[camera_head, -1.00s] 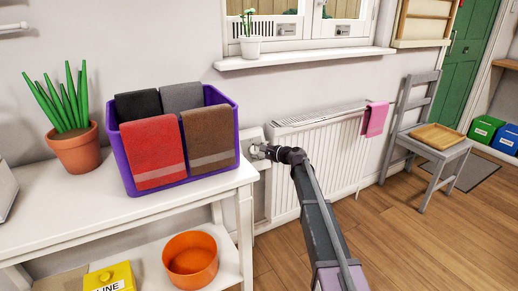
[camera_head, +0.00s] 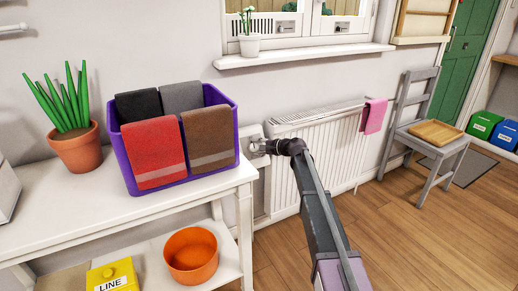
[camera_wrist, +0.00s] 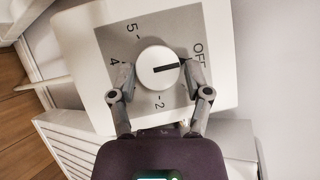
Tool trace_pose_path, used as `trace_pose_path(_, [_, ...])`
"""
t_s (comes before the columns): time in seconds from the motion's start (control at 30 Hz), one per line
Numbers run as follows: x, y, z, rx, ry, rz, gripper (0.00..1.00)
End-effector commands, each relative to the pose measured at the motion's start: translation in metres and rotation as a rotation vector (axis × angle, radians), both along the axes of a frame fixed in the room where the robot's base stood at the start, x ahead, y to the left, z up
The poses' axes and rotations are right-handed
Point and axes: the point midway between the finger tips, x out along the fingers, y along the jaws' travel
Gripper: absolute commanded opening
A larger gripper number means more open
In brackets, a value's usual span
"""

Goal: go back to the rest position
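My gripper (camera_wrist: 158,72) is at a white dial box with a round white knob (camera_wrist: 157,74) in the wrist view. Its two fingers stand apart on either side of the knob, very close to its rim; firm contact does not show. The black pointer on the knob points towards the word OFF on the dial face (camera_wrist: 150,27). In the head view my gripper (camera_head: 257,147) is small, at the wall box left of the white radiator (camera_head: 318,160), with my arm stretched out towards it.
Left of my arm is a white table (camera_head: 85,212) with a purple basket (camera_head: 172,188) of cloths and a potted plant (camera_head: 78,150). A pink cloth (camera_head: 374,116) hangs on the radiator. A grey chair (camera_head: 427,140) stands at right. The wooden floor (camera_head: 420,235) is open.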

Motion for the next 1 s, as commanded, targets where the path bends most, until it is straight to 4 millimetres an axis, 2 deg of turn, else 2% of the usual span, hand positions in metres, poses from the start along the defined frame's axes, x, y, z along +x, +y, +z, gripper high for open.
trace_pose_path(0.03, [0.002,-0.001,0.0,0.0,-0.001,-0.002,0.84])
trace_pose_path(0.07, [0.002,-0.001,0.0,-0.001,0.0,-0.002,0.92])
trace_pose_path(0.47, [-0.001,0.001,0.0,-0.001,0.003,0.003,0.92])
trace_pose_path(0.63, [-0.012,-0.004,-0.004,-0.033,-0.007,0.014,0.92])
trace_pose_path(0.77, [-0.035,-0.016,-0.013,-0.105,-0.028,0.043,0.92])
trace_pose_path(0.87, [-0.062,-0.031,-0.024,-0.197,-0.051,0.079,0.92])
trace_pose_path(1.0, [-0.116,-0.061,-0.046,-0.379,-0.087,0.158,0.92])
